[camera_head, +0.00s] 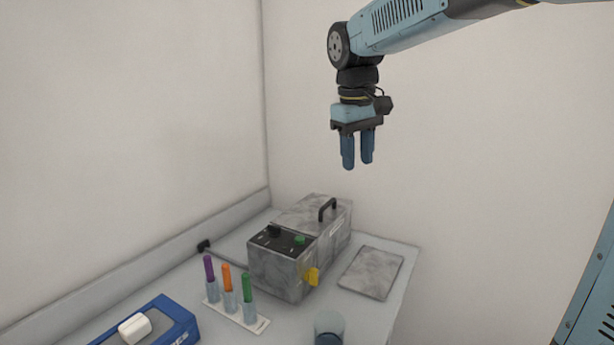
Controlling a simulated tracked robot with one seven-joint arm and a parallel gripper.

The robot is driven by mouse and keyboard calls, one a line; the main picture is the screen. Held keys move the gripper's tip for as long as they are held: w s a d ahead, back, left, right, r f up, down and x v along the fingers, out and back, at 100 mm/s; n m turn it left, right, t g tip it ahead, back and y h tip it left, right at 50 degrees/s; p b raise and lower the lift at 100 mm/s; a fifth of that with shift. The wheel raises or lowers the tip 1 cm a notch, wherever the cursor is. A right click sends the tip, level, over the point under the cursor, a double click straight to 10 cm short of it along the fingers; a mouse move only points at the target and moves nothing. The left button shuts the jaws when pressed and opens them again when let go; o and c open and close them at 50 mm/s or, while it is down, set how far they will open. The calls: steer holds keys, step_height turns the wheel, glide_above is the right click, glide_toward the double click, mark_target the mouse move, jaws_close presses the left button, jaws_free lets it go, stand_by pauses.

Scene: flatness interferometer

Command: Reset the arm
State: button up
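My gripper (358,165) hangs from my blue arm at the upper middle of the head view, fingers pointing down. It is high above the bench, over the space behind and to the right of the grey box-shaped instrument (283,272). The two blue fingers are apart with a narrow gap between them, and nothing shows in the gap. The instrument has a dark control panel, a green button, a black handle on top and a yellow part at its front right. The gripper touches nothing.
A rack (238,314) with purple-, orange- and green-topped tubes stands in front of the instrument. A blue device (180,323) with a white top part is at the lower left. A grey plate (371,272) lies right of the instrument. A glass (329,328) stands near the front. Walls enclose the back and left.

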steer(key=s+d+f+m+t, duration=0.2)
steer(key=s+d, duration=0.4)
steer(key=s, duration=0.3)
steer(key=s+d+f+m+t, duration=0.2)
steer(key=s+d+f+m, duration=0.2)
steer(key=s+d, duration=0.3)
steer(key=s+f, duration=0.1)
steer(key=s, duration=0.2)
steer(key=shift+d+f+t+y, duration=0.15)
steer(key=shift+f+t+y, duration=0.15)
steer(key=shift+f+y, duration=0.1)
